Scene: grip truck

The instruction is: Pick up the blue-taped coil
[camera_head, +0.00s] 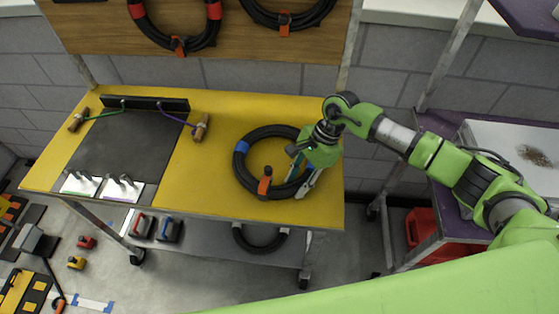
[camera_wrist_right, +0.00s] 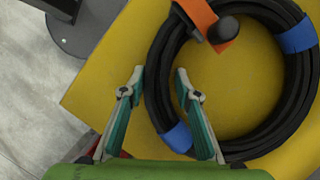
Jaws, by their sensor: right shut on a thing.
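The blue-taped coil (camera_head: 240,175) is a black looped cable lying flat on the yellow table (camera_head: 200,185). It has a blue tape band at its upper left and an orange strap with a black knob at its front. My right gripper (camera_head: 302,184) reaches down over the coil's right side. In the right wrist view, the coil (camera_wrist_right: 292,85) passes between the two fingers of my right gripper (camera_wrist_right: 159,75), with one finger inside the loop and one outside. A second blue band sits close to the inner finger. My left gripper is out of view.
A dark mat (camera_head: 118,140) with a black rack covers the table's left part. More coils hang on a wooden board (camera_head: 240,40) behind, and another coil (camera_head: 260,240) is on the lower shelf. A purple-topped cart (camera_head: 440,125) stands at right.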

